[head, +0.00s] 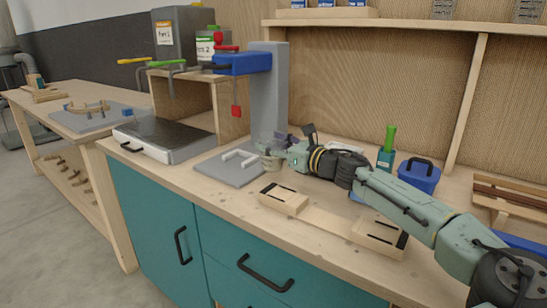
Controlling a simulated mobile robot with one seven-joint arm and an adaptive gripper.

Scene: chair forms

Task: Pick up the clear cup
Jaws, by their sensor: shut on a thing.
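The clear cup (269,164) is a small, see-through, pale cup above the wooden bench, just right of a grey plate with white bars. My gripper (276,147) reaches in from the right and is shut on the cup at its upper part. The fingers partly hide the cup's rim and right side. I cannot tell whether the cup's base touches the bench.
A grey plate (232,170) lies left of the cup. A blue and grey dispensing stand (268,90) rises behind it. A wooden fixture (315,212) lies in front.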

